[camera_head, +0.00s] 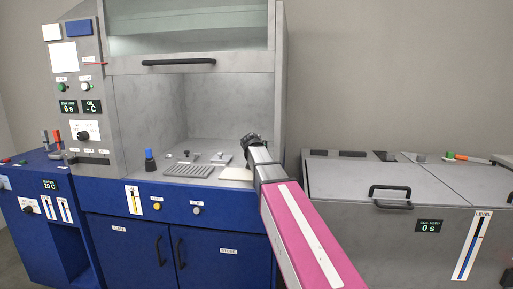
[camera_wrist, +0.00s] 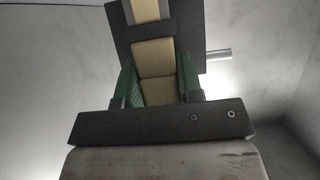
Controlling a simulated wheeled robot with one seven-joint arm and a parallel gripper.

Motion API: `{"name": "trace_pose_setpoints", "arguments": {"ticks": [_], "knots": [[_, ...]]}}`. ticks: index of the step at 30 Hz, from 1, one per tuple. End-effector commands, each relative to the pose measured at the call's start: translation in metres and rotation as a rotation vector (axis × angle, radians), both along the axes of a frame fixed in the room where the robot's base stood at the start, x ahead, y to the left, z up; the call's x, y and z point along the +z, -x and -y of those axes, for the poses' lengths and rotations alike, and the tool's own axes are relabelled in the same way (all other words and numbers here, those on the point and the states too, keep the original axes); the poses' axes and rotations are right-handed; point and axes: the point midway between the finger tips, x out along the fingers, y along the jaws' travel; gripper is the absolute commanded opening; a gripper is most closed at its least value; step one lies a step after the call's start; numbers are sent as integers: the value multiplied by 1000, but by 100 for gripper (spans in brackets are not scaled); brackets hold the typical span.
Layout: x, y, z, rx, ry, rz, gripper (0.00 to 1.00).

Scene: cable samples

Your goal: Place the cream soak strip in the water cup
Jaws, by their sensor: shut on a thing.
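My gripper (camera_wrist: 157,72) has green-padded fingers. It is shut on the cream soak strip (camera_wrist: 157,91), which runs up between the fingers in the wrist view. A dark band crosses the strip, and a dark plate lies behind its upper part. In the head view, the dark end of my arm (camera_head: 252,141) is inside the right side of the hood opening, above the worktop. The strip cannot be made out there. I cannot pick out the water cup in either view.
In the hood are a blue-topped bottle (camera_head: 150,160), a grey rack (camera_head: 189,170), a small plate with items (camera_head: 221,158) and a pale flat slab (camera_head: 236,174). The hood's right wall (camera_head: 280,95) is close to my arm. A grey lidded bath (camera_head: 345,180) stands at right.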

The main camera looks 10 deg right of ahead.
Motion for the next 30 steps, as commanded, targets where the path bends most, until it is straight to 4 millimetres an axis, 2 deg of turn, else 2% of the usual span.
{"name": "trace_pose_setpoints", "arguments": {"ticks": [8, 9, 11, 20, 25, 30], "knots": [[-12, 1, 0, -1, 2, -11, 7], [-13, 1, 0, -2, 2, -13, 40], [-14, 2, 0, -3, 2, -15, 59], [-13, 3, 0, -2, 3, -17, 59], [-2, 3, 0, -1, 4, -15, 59], [12, 34, -9, 0, 3, -11, 59]]}}
